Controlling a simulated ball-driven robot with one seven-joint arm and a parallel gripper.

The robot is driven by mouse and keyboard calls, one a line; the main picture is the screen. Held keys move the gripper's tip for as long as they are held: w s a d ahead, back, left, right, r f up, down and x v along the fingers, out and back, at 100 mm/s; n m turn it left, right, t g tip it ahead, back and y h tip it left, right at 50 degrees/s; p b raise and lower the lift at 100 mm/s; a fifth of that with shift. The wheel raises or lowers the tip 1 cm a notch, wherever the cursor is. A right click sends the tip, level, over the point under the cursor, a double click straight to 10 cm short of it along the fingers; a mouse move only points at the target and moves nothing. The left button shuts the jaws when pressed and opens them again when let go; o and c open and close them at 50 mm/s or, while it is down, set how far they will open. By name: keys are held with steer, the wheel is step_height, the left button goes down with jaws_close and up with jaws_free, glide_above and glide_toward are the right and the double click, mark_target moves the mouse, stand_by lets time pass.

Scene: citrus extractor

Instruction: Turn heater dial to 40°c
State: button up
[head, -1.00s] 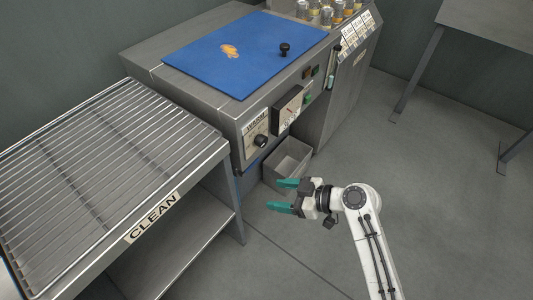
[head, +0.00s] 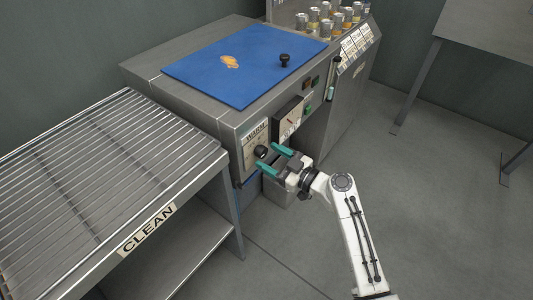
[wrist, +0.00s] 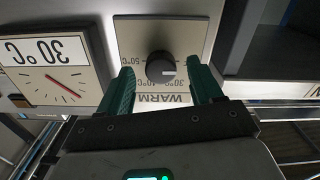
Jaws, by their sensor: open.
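The heater dial is a round black knob (head: 261,152) on a pale plate marked WARM (head: 254,140), on the front of the machine. In the wrist view the knob (wrist: 160,68) appears upside down with its plate, with 30°C, 40°C and 50°C marks around it. A light pointer mark shows on the knob's right side there. My gripper (head: 270,157) is open, its teal fingertips close to the knob. In the wrist view the fingers (wrist: 160,80) stand on either side of the knob with gaps. Whether the tips reach past its face is unclear.
A gauge box (wrist: 55,72) with a red needle and a 30°C label sits beside the dial. A wire rack table (head: 110,180) marked CLEAN stands at the left. A blue mat (head: 240,60) covers the machine top. A grey bin (head: 278,192) is below, partly hidden by my gripper.

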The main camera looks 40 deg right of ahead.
steer(key=shift+w+a, duration=0.15)
steer(key=shift+w, duration=0.85)
steer(key=c, duration=1.1)
